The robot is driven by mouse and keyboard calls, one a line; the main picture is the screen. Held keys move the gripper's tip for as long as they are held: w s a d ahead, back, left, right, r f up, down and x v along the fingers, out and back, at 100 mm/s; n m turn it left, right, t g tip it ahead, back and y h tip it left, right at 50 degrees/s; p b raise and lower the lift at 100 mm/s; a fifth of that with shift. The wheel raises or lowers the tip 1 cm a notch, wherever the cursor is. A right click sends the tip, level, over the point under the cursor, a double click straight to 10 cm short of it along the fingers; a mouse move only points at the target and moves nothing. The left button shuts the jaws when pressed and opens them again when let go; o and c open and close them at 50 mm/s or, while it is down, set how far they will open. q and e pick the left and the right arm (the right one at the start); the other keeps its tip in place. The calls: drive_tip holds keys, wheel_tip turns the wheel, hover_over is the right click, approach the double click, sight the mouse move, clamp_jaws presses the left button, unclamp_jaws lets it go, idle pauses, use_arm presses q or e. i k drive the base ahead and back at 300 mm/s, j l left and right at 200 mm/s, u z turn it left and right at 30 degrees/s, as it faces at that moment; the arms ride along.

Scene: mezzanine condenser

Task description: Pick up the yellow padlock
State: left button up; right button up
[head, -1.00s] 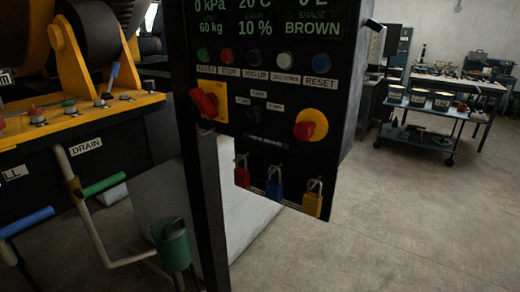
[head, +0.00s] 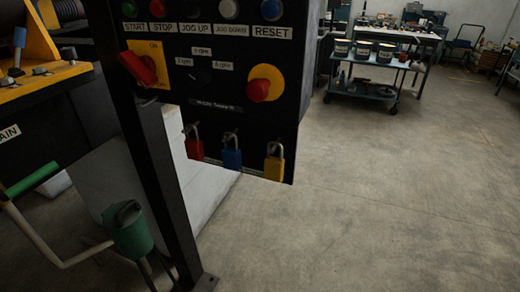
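The yellow padlock (head: 274,166) hangs by its silver shackle at the lower right corner of the dark control panel (head: 225,112) in the head view. A blue padlock (head: 232,157) hangs to its left, and a red padlock (head: 194,147) hangs further left. The three hang in a row along the panel's lower edge. Neither of my grippers shows in the head view.
A dark post (head: 165,190) carries the panel and stands on the floor. A wheeled cart (head: 368,88) with tins is at the back. The concrete floor (head: 390,200) on the right is clear.

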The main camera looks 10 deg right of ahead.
sight(274, 167)
drive_tip(key=i+j+z, duration=0.2)
drive_tip(key=i, duration=0.35)
drive_tip(key=i+j+z, duration=0.25)
drive_tip(key=i+j, duration=0.3)
